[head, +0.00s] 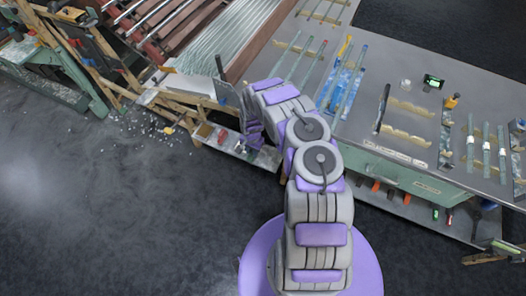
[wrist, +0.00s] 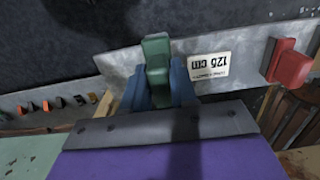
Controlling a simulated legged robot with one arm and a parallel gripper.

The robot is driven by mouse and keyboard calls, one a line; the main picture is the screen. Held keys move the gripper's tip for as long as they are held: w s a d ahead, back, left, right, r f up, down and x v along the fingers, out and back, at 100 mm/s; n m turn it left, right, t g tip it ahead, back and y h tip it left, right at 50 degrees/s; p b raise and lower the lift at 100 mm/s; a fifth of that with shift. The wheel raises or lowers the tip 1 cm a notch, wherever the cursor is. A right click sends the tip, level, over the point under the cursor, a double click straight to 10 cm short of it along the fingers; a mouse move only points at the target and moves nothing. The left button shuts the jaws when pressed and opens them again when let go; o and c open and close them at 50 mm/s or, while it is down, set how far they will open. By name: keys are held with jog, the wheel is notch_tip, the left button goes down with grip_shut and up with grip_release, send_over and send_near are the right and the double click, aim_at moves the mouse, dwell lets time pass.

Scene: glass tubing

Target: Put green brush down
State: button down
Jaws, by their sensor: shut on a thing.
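In the wrist view the green brush (wrist: 156,52) shows as a green block or handle standing up between the blue fingers of my gripper (wrist: 158,80). My gripper is shut on it. The brush's bristles are hidden. Behind it runs a grey ledge with a white "125 cm" label (wrist: 211,67), upside down in the picture. I cannot tell whether the brush touches this ledge. In the head view my gripper (head: 252,138) is at the low ledge (head: 215,142) left of the bench, and the brush cannot be made out there.
A red block (wrist: 289,65) is on the ledge to the right of the brush. Several coloured handles line a shelf at the left of the wrist view. The grey bench (head: 425,75) carries glass tubes and tools. Broken bits (head: 150,122) litter the floor left of the ledge.

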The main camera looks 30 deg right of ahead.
jog(key=d, duration=0.2)
jog(key=d+f, duration=0.1)
jog(key=d, duration=0.2)
jog(key=shift+d+f+b, duration=0.15)
jog(key=shift+f+b, duration=0.05)
jog(key=shift+b, duration=0.2)
notch_tip(320, 180, down, 2)
jog(key=shift+f+b, duration=0.1)
jog(key=shift+b, duration=0.2)
jog(key=shift+d+f, duration=0.2)
jog(key=shift+f, duration=0.1)
jog(key=shift+d, duration=0.1)
jog(key=c, duration=0.9)
grip_release()
